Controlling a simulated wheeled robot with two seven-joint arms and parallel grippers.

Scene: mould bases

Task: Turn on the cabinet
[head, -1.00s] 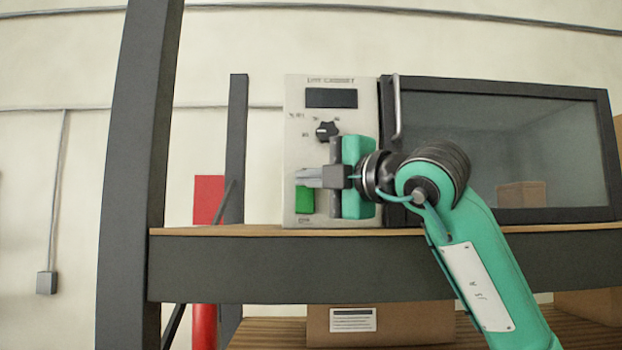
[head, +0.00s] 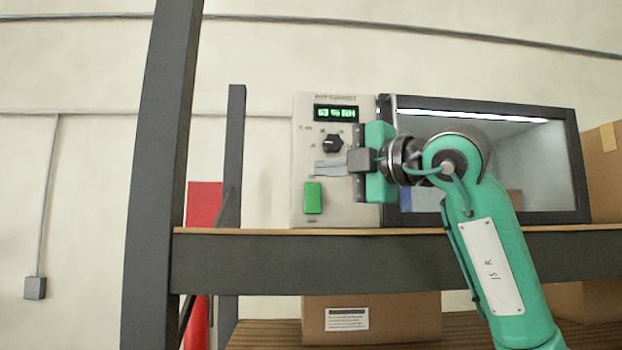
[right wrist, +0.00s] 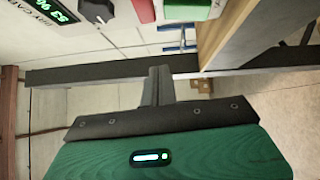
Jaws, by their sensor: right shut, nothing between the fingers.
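The dry cabinet (head: 345,210) stands on the shelf. Its display (head: 335,114) glows green with a humidity reading, and a bright strip lights the inside behind the glass. The panel has a black knob (head: 333,143) and a green button (head: 313,198). The right wrist view shows the display (right wrist: 52,10), knob (right wrist: 97,10), green button (right wrist: 187,8) and a red piece (right wrist: 143,10) between knob and button. My right gripper (head: 325,167) is shut and empty in front of the panel, between knob and green button; contact cannot be told. My left gripper is out of view.
The shelf edge (head: 400,264) runs below the cabinet. A dark upright post (head: 160,180) stands at the left. A cardboard box (head: 604,170) is right of the cabinet, and another box (head: 372,316) sits on the lower shelf. A red object (head: 204,205) stands behind the rack.

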